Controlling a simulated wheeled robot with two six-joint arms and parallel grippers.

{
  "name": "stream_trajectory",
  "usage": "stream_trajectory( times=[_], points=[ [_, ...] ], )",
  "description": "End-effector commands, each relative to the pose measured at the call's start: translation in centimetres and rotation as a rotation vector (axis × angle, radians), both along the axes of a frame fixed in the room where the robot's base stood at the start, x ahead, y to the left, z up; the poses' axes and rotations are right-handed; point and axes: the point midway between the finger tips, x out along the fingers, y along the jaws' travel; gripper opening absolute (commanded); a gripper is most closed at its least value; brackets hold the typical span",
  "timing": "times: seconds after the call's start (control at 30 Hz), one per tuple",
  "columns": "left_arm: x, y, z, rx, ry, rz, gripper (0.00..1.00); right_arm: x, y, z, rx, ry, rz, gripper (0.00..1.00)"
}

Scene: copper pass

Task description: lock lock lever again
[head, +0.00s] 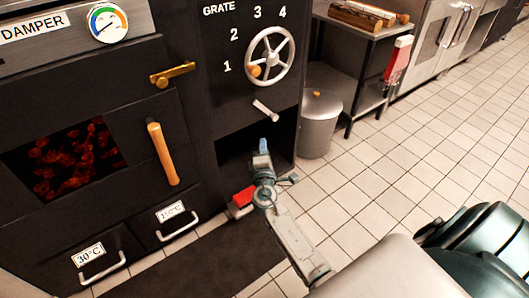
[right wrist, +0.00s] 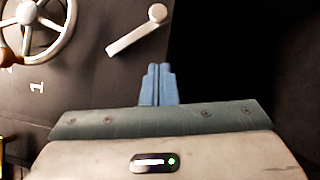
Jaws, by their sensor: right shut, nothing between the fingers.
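A small silver lever (head: 265,110) sits on the black stove front below the grate handwheel. In the head view it slants down to the right. The right wrist view shows the lever (right wrist: 135,31) with its round end toward the upper right. My right gripper (head: 262,146) is just below the lever, in front of the dark open recess. Its blue fingers (right wrist: 158,85) are shut together and empty, with a gap between their tips and the lever. My left gripper is not in view.
The grate handwheel (head: 270,56) with numbers 1 to 4 is above the lever. A brass latch (head: 172,74) and wooden door handle (head: 162,153) are to the left. A grey bin (head: 320,125) and metal table (head: 352,28) stand right. Tiled floor (head: 400,170) is clear.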

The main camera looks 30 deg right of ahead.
Motion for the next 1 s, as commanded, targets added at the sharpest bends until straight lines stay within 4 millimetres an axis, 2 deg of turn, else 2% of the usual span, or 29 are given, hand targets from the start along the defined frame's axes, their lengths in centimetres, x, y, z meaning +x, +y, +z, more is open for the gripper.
stream_trajectory(
  times=[0.03,0.23,0.3,0.5,1.0],
  points=[
    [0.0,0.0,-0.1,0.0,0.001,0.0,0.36,1.1,-0.7,0.2,-0.005,-0.002,-0.001,0.0],
    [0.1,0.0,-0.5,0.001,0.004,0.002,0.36,4.6,-2.7,0.7,-0.003,-0.001,-0.001,0.0],
    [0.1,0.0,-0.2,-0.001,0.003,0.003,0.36,4.7,-4.0,1.1,-0.005,0.001,-0.001,0.0],
    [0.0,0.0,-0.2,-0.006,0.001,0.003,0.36,5.2,-5.8,1.4,-0.002,0.001,0.0,0.0],
    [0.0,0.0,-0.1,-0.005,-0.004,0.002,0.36,5.2,-6.3,1.5,-0.002,0.001,0.0,0.0]
  ],
)
